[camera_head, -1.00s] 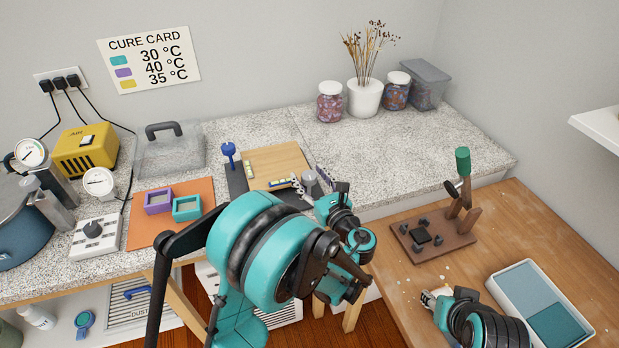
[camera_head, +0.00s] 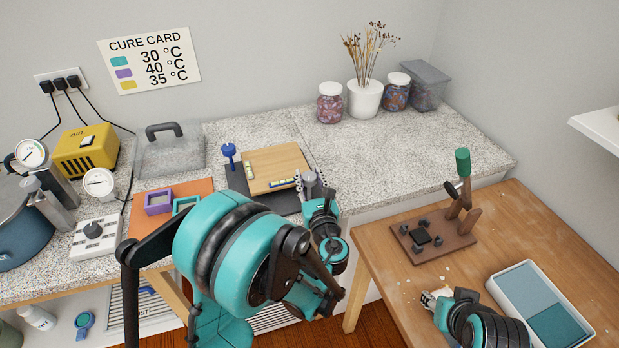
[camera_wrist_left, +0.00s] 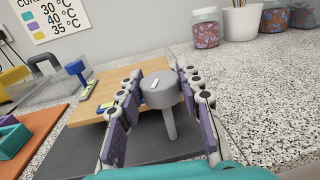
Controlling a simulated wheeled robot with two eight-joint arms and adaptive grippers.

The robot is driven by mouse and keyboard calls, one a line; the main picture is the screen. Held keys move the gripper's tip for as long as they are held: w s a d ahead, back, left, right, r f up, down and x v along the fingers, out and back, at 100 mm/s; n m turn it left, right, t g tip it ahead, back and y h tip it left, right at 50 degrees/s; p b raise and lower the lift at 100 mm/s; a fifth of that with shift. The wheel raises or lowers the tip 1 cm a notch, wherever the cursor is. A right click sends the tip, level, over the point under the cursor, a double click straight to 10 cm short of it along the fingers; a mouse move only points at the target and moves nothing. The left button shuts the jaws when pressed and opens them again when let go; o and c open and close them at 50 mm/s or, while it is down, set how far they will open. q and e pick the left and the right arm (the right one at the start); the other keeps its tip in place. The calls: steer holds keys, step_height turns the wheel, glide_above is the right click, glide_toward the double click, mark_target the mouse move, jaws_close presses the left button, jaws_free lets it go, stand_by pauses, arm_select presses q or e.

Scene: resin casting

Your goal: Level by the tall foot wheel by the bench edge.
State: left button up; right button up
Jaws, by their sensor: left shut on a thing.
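A grey foot wheel (camera_head: 310,180) with a white mark on top stands on a thin post at the wooden board's (camera_head: 278,163) near right corner, by the bench edge. It is also in the left wrist view (camera_wrist_left: 158,92). My left gripper (camera_head: 312,184) is shut on this wheel, its purple-padded fingers on either side. A blue foot wheel (camera_head: 229,151) stands at the board's left side. Yellow-green level vials (camera_head: 283,185) lie along the board's edges; their bubbles are too small to read. My right gripper (camera_head: 432,299) is low over the wooden table, its jaws unclear.
A dark mat (camera_head: 236,180) lies under the board. An orange mat (camera_head: 147,224) with purple and teal moulds is to the left. On the wooden table (camera_head: 385,270) are a brown press stand (camera_head: 445,246) and a tray (camera_head: 508,282).

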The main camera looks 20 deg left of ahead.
arm_select(q)
steer(key=m+h, duration=0.1)
steer(key=h, duration=0.1)
steer(key=m+t+h, duration=0.1)
steer(key=m+h, duration=0.1)
steer(key=m+t+h, duration=0.1)
steer(key=h, duration=0.2)
steer(key=shift+a+m, duration=0.3)
steer(key=m+h, duration=0.1)
steer(key=h, duration=0.1)
steer(key=m+h, duration=0.2)
steer(key=h, duration=0.1)
steer(key=shift+m+g+h, duration=0.3)
steer(key=m+g+h, duration=0.1)
steer(key=m+h, duration=0.1)
steer(key=h, duration=0.1)
steer(key=m+g+h, duration=0.1)
steer(key=m+h, duration=0.1)
steer(key=h, duration=0.1)
steer(key=shift+g, duration=0.4)
steer(key=shift+d+m+g+h, duration=0.1)
steer(key=shift+m+g+h, duration=2)
steer(key=shift+h, duration=0.1)
steer(key=shift+g, duration=0.3)
steer(key=o, duration=1.2)
steer(key=shift+w+d, duration=0.1)
steer(key=shift+c, duration=0.2)
